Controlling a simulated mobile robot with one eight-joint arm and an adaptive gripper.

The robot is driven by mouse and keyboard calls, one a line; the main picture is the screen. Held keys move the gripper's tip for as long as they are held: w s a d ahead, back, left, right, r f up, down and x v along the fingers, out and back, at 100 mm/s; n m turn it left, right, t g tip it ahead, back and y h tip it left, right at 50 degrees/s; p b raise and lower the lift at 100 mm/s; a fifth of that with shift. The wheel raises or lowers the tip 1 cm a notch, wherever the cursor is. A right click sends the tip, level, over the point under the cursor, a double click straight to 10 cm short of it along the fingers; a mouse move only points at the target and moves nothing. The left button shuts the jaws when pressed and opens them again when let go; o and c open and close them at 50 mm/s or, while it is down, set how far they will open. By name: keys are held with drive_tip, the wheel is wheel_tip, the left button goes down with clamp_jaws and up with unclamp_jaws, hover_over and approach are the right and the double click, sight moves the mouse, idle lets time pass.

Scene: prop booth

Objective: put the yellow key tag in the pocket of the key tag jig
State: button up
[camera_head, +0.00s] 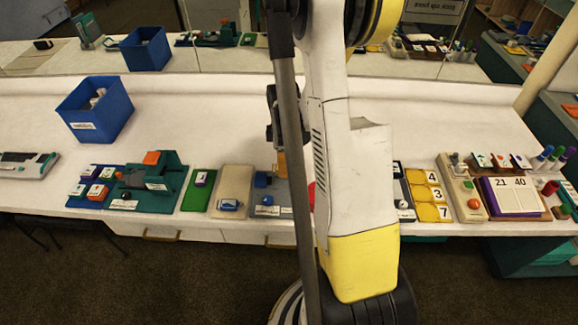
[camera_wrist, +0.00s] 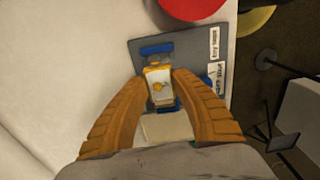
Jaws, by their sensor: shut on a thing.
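The yellow key tag (camera_wrist: 158,76) has a pale face and sits between the two orange-brown fingers of my gripper (camera_wrist: 159,84) in the wrist view. The gripper is shut on it. Below it is a grey board (camera_wrist: 188,53) with blue parts, which I take for the key tag jig; the tag and fingers cover its middle, so I cannot see the pocket or tell whether the tag touches the board. In the head view the grey board (camera_head: 284,196) is partly behind my arm, and the tag cannot be made out.
A red round thing (camera_wrist: 192,6) lies beside the board in the wrist view. In the head view, a beige board (camera_head: 232,183) and a green board (camera_head: 198,191) lie left of the jig. A blue bin (camera_head: 96,112) stands farther back. The table behind the boards is mostly clear.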

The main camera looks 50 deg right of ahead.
sight(285, 183)
drive_tip(key=shift+f+b, duration=2.15)
drive_tip(key=shift+f, duration=0.9)
drive_tip(key=o, duration=1.1)
drive_tip(key=shift+r, duration=0.15)
wheel_tip(285, 183, up, 12)
drive_tip(key=shift+f, duration=0.1)
